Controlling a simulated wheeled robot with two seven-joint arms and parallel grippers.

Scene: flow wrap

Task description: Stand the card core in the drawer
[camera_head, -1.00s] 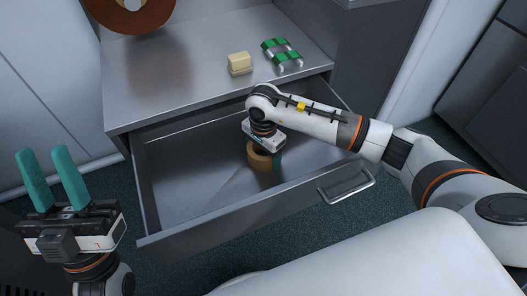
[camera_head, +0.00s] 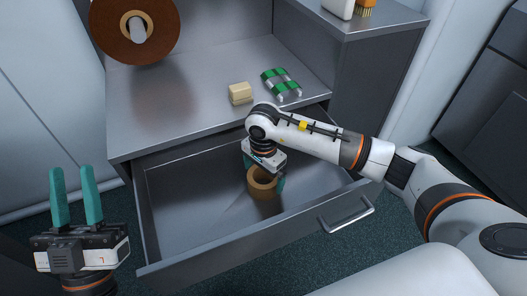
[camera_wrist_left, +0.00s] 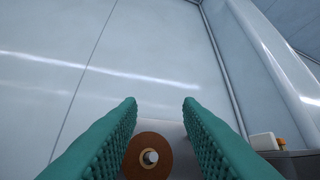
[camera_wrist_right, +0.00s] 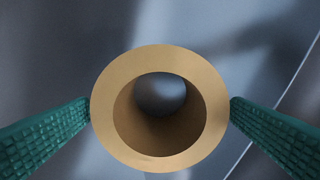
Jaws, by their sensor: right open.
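The card core (camera_head: 263,184) is a short tan tube standing upright on the floor of the open drawer (camera_head: 185,207). In the right wrist view the card core (camera_wrist_right: 160,62) is seen end-on from above, with the drawer floor showing through its bore. My right gripper (camera_head: 266,180) points down into the drawer. Its green fingers (camera_wrist_right: 160,108) stand on either side of the core, open, with their tips close to its wall. My left gripper (camera_head: 75,197) is open and empty, raised left of the drawer; its fingers (camera_wrist_left: 160,115) frame only the wall and the roll.
On the worktop (camera_head: 180,100) stand a cream block (camera_head: 240,93) and a green and silver part (camera_head: 281,84). A large brown roll (camera_head: 135,30) is at the back left. The drawer handle (camera_head: 347,215) sticks out in front. The drawer's left part is clear.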

